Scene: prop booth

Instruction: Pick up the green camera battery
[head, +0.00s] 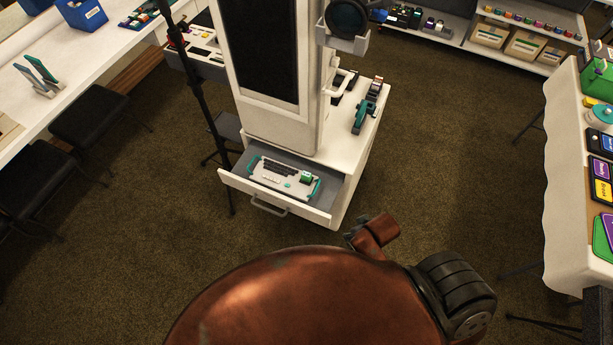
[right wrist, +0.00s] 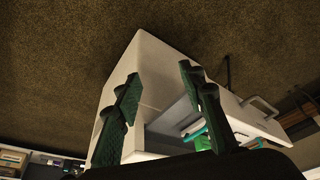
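The green camera battery (head: 306,177) sits at the right end of a pale tray with teal handles (head: 269,181), inside the open drawer (head: 325,196) of a white cabinet. In the right wrist view a green patch that looks like the battery (right wrist: 203,142) shows low in the drawer, partly hidden behind a finger. My right gripper (right wrist: 160,82) is open and empty, its two dark green ribbed fingers spread apart in front of the cabinet. In the head view my copper arm reaches up in front of the drawer; its fingers cannot be made out there. My left gripper is not in view.
The drawer handle (head: 268,206) sticks out from the drawer front. A teal and black tool (head: 363,115) lies on the cabinet top (head: 352,142). A black stand pole (head: 205,100) rises left of the drawer. The carpet right of the cabinet is clear up to a white-draped table (head: 562,190).

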